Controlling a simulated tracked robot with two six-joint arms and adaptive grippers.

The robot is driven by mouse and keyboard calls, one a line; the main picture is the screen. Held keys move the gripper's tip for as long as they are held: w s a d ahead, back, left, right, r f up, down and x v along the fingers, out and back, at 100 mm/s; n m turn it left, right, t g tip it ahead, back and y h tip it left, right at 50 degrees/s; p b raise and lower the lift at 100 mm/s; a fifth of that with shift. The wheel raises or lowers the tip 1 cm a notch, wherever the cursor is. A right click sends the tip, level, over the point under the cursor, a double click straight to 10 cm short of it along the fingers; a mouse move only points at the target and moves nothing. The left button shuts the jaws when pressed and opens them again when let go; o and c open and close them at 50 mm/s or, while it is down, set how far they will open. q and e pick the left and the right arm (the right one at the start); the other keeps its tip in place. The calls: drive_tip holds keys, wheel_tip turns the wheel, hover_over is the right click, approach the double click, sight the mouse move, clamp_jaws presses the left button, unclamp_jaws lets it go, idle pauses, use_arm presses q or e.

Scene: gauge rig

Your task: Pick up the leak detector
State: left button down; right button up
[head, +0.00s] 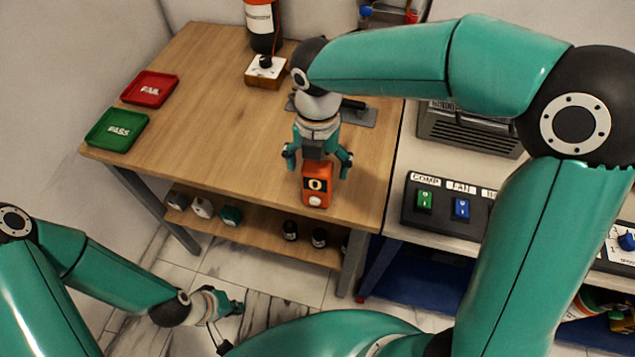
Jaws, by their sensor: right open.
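An orange leak detector (317,190) with a dark display and a round white spot stands near the front edge of the wooden table (220,120). My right gripper (319,167) is over it, pointing down, with its open fingers on either side of the detector's top. I cannot tell whether the fingers touch it. My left gripper (228,308) is low at the bottom left, over the floor and away from the table; its jaws are too small and angled to read.
A red FAIL tray (150,88) and a green PASS tray (117,129) lie at the table's left. A switch panel (445,205) is at the right. Several small items sit on the lower shelf (260,240).

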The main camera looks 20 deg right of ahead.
drive_tip(key=shift+c, duration=0.2)
clamp_jaws()
drive_tip(key=shift+r, duration=0.2)
